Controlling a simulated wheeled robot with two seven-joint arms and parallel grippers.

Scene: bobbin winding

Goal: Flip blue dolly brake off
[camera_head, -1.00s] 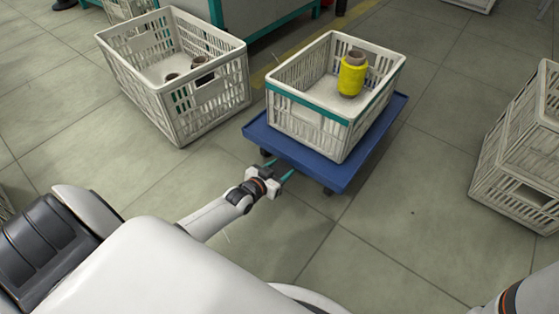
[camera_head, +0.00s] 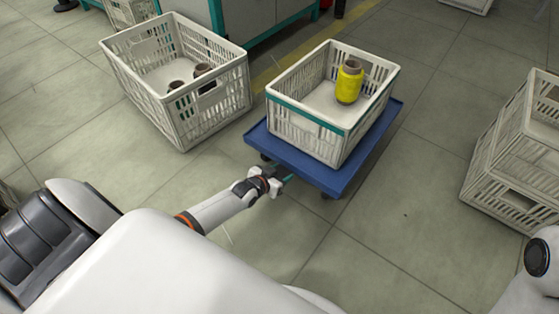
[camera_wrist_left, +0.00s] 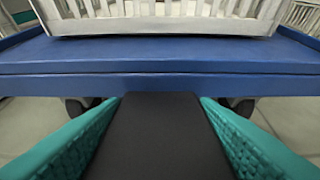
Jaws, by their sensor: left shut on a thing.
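The blue dolly (camera_head: 325,174) stands on the floor ahead, a flat blue deck on dark wheels. My left gripper (camera_head: 286,178) is at its near edge, low down, with teal fingers pointing at the dolly. In the left wrist view the left gripper (camera_wrist_left: 160,110) has a flat dark piece (camera_wrist_left: 160,135) between its fingers, running up to just under the deck's blue front edge (camera_wrist_left: 160,82). It looks like the brake pedal, and the fingers are shut on it. Its far end is hidden. My right gripper is out of view.
A white crate with a teal band (camera_head: 304,124) rides on the dolly, holding a yellow bobbin (camera_head: 349,84). Another white crate (camera_head: 182,105) with dark bobbins stands left on the floor. Stacked white crates (camera_head: 505,165) stand right. Floor right of the dolly is clear.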

